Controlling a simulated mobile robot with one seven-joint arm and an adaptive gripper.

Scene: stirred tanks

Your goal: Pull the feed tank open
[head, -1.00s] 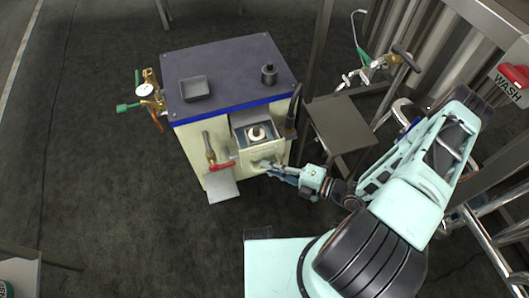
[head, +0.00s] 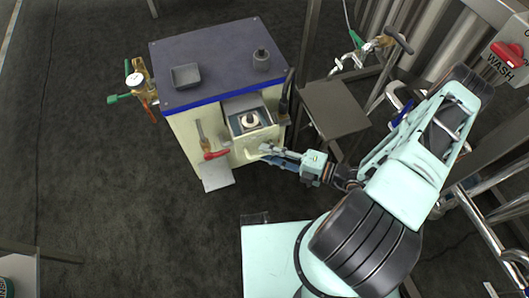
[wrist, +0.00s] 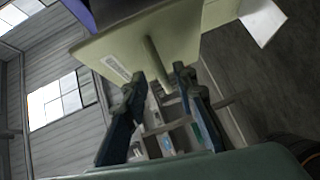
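The feed tank (head: 263,134) is a cream drawer-like box in the front of a cream cabinet. It stands partly pulled out, with its top open and a round whitish piece (head: 250,120) inside. My gripper (head: 267,153) is at its front, low down, where the handle is mostly hidden in the head view. In the wrist view the cream front panel (wrist: 125,45) fills the upper middle, and a bar handle (wrist: 157,58) runs from it to between my fingertips (wrist: 168,88). The fingers appear closed around the handle.
The cabinet's dark top (head: 215,60) holds a grey tray (head: 186,76) and a dark cylinder (head: 261,60). A red-handled valve (head: 214,154) and a pale plate (head: 216,176) stick out left of the tank. A small shelf (head: 334,108) stands right. Floor in front is clear.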

